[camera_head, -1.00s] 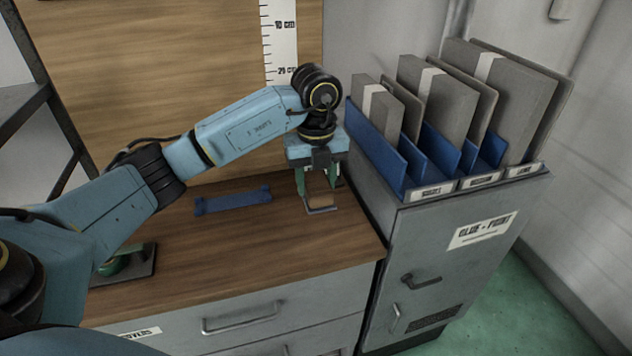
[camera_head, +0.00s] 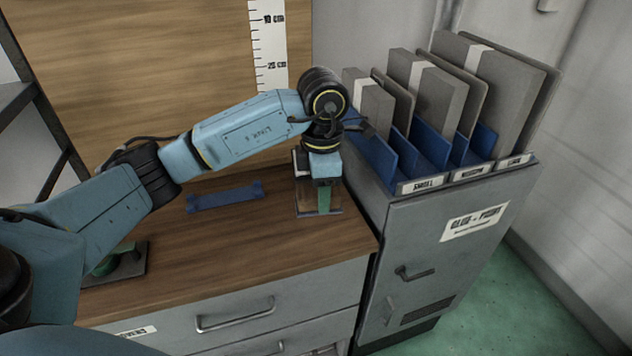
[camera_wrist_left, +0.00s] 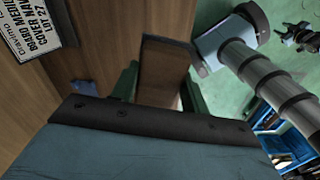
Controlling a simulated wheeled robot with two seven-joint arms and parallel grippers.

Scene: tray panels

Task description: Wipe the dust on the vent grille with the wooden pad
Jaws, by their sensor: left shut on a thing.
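My left gripper (camera_head: 322,203) points down at the back right of the wooden counter, its green fingers shut on the wooden pad. The brown pad (camera_wrist_left: 162,72) shows between the green fingers in the left wrist view. In the head view the fingers and wrist hide most of it, and I cannot tell whether it touches what is below. The vent grille (camera_head: 428,309) is a dark slotted panel low on the front of the grey cabinet, right of and below the gripper, well apart from it. Dust is too small to make out.
The grey cabinet (camera_head: 410,245) stands right of the counter (camera_head: 225,245), with blue file holders (camera_head: 378,162) and grey binders on top. Handles (camera_head: 417,273) stick out near the grille. A blue rail (camera_head: 225,196) lies on the counter. Green floor (camera_head: 510,300) is clear at right.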

